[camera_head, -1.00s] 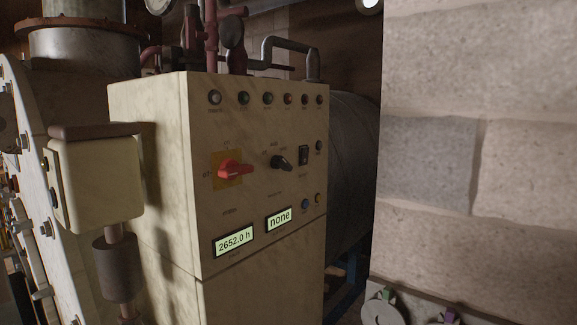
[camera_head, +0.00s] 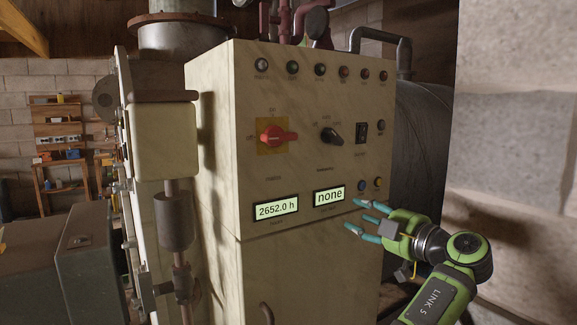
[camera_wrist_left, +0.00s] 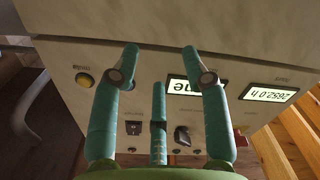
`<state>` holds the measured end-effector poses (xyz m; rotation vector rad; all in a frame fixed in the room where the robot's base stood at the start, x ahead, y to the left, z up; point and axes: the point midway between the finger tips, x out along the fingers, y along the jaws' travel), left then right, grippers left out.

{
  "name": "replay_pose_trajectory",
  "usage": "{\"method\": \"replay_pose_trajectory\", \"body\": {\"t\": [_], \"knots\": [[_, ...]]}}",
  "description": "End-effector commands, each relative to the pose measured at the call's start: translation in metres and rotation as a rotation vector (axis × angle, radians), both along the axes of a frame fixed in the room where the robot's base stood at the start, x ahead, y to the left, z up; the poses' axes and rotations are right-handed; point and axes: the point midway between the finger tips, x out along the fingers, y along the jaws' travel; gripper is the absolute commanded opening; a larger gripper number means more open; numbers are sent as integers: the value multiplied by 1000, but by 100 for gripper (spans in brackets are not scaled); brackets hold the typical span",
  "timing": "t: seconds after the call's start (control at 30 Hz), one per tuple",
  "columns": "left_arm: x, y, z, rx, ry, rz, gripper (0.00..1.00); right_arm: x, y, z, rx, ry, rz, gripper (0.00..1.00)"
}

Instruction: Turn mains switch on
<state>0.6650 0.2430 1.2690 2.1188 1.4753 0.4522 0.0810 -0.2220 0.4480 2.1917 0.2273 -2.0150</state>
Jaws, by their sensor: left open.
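The red rotary switch (camera_head: 277,136) sits on a yellow plate at the upper left of the cream control cabinet's front (camera_head: 310,110). I take it for the mains switch. My left gripper (camera_head: 356,215) is open and empty in front of the panel, below and right of the switch, near the "none" display (camera_head: 329,195). In the left wrist view its teal fingers (camera_wrist_left: 161,55) are spread before the panel, with a red part of the switch (camera_wrist_left: 240,138) partly hidden behind a finger.
A black knob (camera_head: 332,136), a black rocker (camera_head: 362,132) and blue and yellow buttons (camera_head: 377,183) share the panel. The hours display (camera_head: 276,207) reads 2652.0 h. A stone wall (camera_head: 515,120) stands close on the right; a vertical rod with a cylinder (camera_head: 176,221) stands left.

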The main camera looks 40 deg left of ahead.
Motion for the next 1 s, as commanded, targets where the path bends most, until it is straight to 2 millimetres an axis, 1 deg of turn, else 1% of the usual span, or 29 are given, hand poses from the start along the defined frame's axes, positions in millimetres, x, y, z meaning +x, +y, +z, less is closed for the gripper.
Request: {"method": "replay_pose_trajectory", "body": {"t": [0.03,0.07,0.1,0.2,0.3,0.4,0.47,0.67,0.8,0.9,1.0], "knots": [[-24,-2,47,-25,-185,66,46,2,-4,-10,-5,-3,-1,0],[-40,-3,70,-42,-289,106,46,3,-5,-12,-7,-5,-3,0],[-61,-4,97,-61,-419,154,46,4,-7,-15,-9,-6,-4,0],[-107,-8,144,-106,-683,251,46,6,-7,-21,-9,-8,-5,0],[-138,-11,168,-135,-851,310,46,6,-7,-23,-8,-8,-5,0],[-153,-9,178,-150,-928,340,46,6,-7,-23,-8,-8,-5,0],[-155,-4,180,-153,-944,345,46,6,-6,-22,-8,-8,-5,0],[-155,27,181,-152,-943,348,46,5,-4,-16,-5,-7,-4,0],[-155,46,181,-151,-943,345,46,5,1,-12,2,-8,-4,0],[-155,54,180,-151,-941,345,46,5,5,-10,7,-8,-3,0],[-155,58,180,-151,-941,344,46,5,6,-10,8,-6,-2,0]]}}
